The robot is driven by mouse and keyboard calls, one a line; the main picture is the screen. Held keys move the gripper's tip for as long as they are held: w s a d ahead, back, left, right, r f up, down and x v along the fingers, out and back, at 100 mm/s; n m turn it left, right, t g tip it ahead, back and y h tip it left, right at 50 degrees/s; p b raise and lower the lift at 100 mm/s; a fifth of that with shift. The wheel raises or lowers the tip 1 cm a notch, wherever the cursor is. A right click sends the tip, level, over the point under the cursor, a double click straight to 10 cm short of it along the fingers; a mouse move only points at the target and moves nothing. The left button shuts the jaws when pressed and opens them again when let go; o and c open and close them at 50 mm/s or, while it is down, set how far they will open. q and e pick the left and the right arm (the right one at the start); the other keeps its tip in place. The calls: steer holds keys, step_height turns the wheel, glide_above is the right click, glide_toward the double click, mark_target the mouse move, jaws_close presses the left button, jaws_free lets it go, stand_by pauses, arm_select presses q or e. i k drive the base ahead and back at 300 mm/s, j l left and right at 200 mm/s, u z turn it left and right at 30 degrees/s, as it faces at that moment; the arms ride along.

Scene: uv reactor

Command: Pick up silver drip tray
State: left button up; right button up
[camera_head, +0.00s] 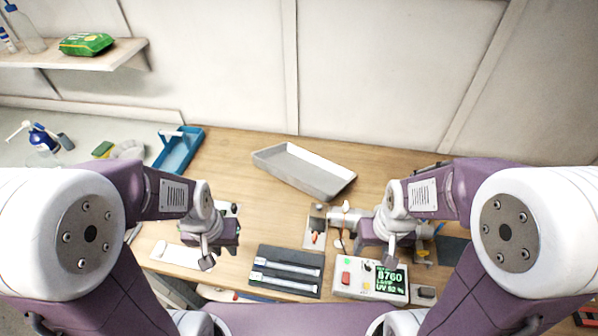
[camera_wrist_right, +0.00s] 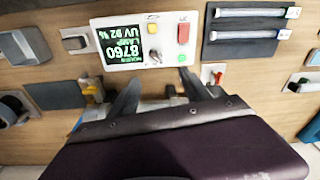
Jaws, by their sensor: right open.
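The silver drip tray (camera_head: 304,172) is a shallow grey metal rectangle with raised walls. It lies at an angle on the back middle of the wooden table and looks empty. My left gripper (camera_head: 207,263) points down over the table's left part, in front and left of the tray; its finger gap is not clear. My right gripper (camera_head: 388,262) is right and in front of the tray, apart from it. In the right wrist view its fingers (camera_wrist_right: 158,82) are spread and empty, near the control box. The tray is not in the right wrist view.
The white control box (camera_head: 371,281) with a green display and a black holder with two tubes (camera_head: 285,271) lie in front. Metal fittings (camera_head: 345,217) stand between the tray and my right gripper. A blue tray (camera_head: 178,150) is at the back left. Bare wood surrounds much of the silver tray.

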mark_target(323, 179)
steer(key=j, duration=0.4)
steer(key=i+j+u, duration=0.1)
steer(key=j, duration=0.3)
steer(key=i+j, duration=0.1)
steer(key=j, duration=0.35)
steer(key=i+j+u, duration=0.1)
steer(key=j, duration=0.3)
